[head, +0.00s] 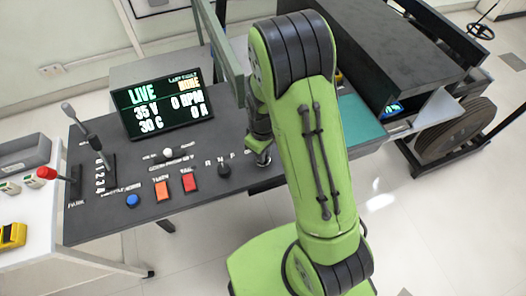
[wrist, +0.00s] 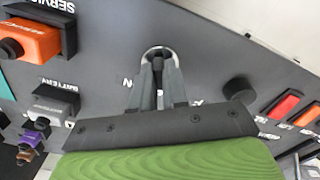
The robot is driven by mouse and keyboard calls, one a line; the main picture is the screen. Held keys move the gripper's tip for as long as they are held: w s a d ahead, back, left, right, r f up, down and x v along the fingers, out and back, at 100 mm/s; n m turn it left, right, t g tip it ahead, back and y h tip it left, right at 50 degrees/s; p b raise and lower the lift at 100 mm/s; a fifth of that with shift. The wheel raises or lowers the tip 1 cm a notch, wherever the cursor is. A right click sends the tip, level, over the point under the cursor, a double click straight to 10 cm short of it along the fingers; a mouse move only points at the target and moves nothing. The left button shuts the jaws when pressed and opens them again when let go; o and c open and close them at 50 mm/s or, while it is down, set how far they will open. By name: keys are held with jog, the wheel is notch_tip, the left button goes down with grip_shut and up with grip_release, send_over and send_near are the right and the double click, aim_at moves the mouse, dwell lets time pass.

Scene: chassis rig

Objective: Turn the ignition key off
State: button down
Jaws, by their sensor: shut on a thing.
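The ignition (wrist: 160,50) is a round silver-rimmed switch on the dark console, at the top middle of the wrist view. A small dark key (wrist: 157,64) stands in it, mostly hidden by the fingers. My gripper (wrist: 158,78) is shut on the key, with a finger on each side of it. The key's exact angle and the switch's markings are hard to read. In the head view my gripper (head: 260,150) is at the right part of the console, largely hidden by my green arm. The display (head: 160,103) reads LIVE, 35 V, 30 C, 0 RPM and 0 A.
A black selector knob (wrist: 240,90) is close to the right of the gripper in the wrist view. An orange button (head: 162,190) and a red button (head: 189,182) are further left in the head view. An orange service plug (wrist: 30,38) is at the wrist view's upper left.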

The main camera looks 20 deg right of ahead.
jog(key=shift+w, duration=0.1)
jog(key=c, duration=1.1)
grip_release()
jog(key=shift+c, duration=0.2)
notch_tip(320, 180, up, 16)
jog(key=p, duration=0.3)
jog(key=shift+p, duration=0.35)
jog(key=shift+f, duration=0.1)
jog(key=s+r+m+t, duration=0.5)
jog(key=s+r, duration=0.7)
jog(key=s, duration=0.5)
jog(key=shift+s+r+m+t, duration=0.2)
jog(key=shift+m+t, duration=0.1)
jog(key=shift+m, duration=0.2)
